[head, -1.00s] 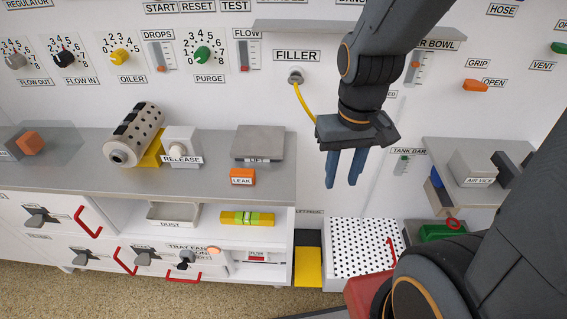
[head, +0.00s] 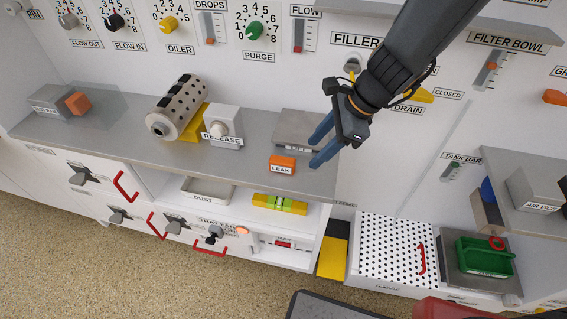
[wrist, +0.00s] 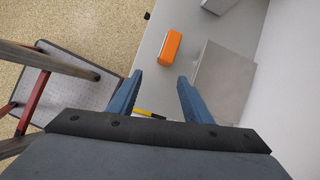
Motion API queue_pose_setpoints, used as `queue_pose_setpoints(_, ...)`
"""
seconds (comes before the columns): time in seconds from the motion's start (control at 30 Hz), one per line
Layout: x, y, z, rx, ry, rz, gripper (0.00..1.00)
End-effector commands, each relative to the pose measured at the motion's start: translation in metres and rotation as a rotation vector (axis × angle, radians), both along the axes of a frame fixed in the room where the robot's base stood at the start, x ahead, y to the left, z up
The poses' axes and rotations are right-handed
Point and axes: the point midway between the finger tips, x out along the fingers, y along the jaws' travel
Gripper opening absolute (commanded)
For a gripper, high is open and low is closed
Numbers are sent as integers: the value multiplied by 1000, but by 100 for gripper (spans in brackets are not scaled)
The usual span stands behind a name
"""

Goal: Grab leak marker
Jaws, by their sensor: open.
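The leak marker is a small orange block labelled LEAK (head: 282,165). It sits on the grey counter (head: 100,128) near its front edge, just in front of the LIFT plate. It also shows in the wrist view (wrist: 171,47), ahead of the fingertips. My gripper (head: 318,146) is open, with two blue fingers, just right of the marker and apart from it. In the wrist view nothing lies between the fingers (wrist: 158,82) except the counter below and a bit of yellow further back.
The grey LIFT plate (head: 295,128) lies behind the marker, close to one finger. The white RELEASE block (head: 222,128) and a perforated cylinder (head: 178,105) stand to the left. A yellow-green item (head: 279,204) lies on the shelf below. A perforated white panel (head: 385,248) is at lower right.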

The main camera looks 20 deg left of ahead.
Motion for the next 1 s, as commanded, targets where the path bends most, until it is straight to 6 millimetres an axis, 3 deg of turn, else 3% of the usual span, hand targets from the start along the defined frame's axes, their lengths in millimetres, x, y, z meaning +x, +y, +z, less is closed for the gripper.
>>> queue_pose_setpoints(0.03, 0, 18, -5, 15, 36, -58, 45)
queue_pose_setpoints(0.1, 1, 34, -8, 34, 73, -132, 45)
queue_pose_setpoints(0.2, 3, 48, -12, 48, 103, -190, 45)
queue_pose_setpoints(0.8, -4, 85, -69, 50, 112, -203, 45)
queue_pose_setpoints(1.0, -3, 90, -77, 51, 108, -204, 45)
